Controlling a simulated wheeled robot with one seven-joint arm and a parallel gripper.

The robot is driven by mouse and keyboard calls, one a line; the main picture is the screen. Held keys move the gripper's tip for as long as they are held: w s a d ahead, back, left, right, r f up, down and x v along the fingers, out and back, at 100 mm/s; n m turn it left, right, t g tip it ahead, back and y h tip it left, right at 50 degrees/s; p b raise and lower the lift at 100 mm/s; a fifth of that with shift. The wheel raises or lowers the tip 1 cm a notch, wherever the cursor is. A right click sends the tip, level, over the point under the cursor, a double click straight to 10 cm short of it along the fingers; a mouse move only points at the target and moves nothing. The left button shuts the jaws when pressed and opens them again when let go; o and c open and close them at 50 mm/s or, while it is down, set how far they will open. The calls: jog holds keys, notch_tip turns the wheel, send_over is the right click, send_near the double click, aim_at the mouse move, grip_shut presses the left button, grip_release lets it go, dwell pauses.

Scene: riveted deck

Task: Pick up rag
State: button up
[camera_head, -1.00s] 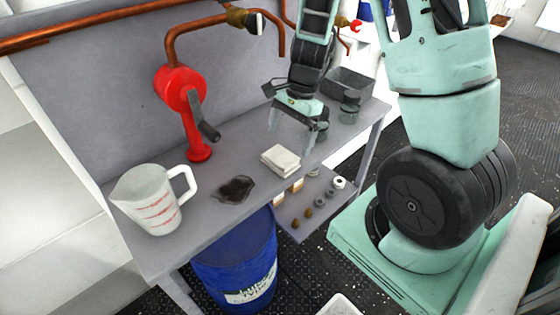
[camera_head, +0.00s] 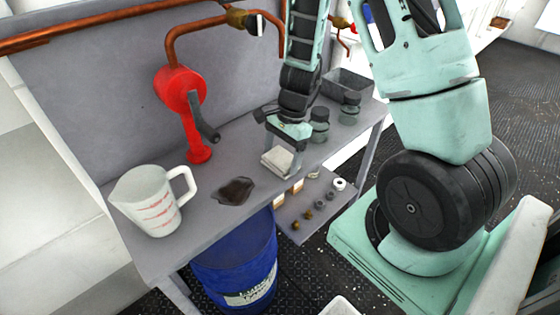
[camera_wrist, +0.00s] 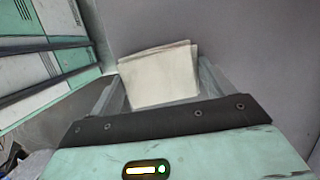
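The rag (camera_head: 277,162) is a folded cream-white cloth lying flat on the grey workbench (camera_head: 232,150), near its front edge. My gripper (camera_head: 283,153) is lowered over it, with its fingers on either side of the cloth. In the wrist view the rag (camera_wrist: 160,76) shows between the two fingers (camera_wrist: 160,92), which stand wide apart. The gripper looks open. Whether the fingertips touch the cloth cannot be told.
A red crank device (camera_head: 186,105) stands behind. Dark jars (camera_head: 319,124) and a grey bin (camera_head: 347,84) are to the right. A lower shelf (camera_head: 300,226) holds small parts; a blue drum (camera_head: 238,262) stands below.

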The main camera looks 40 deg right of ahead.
aim_at(281, 157)
jog(key=shift+r, duration=0.15)
jog(key=shift+c, duration=0.5)
notch_tip(281, 157, up, 10)
jog(key=p, duration=0.1)
jog(key=shift+p, duration=0.3)
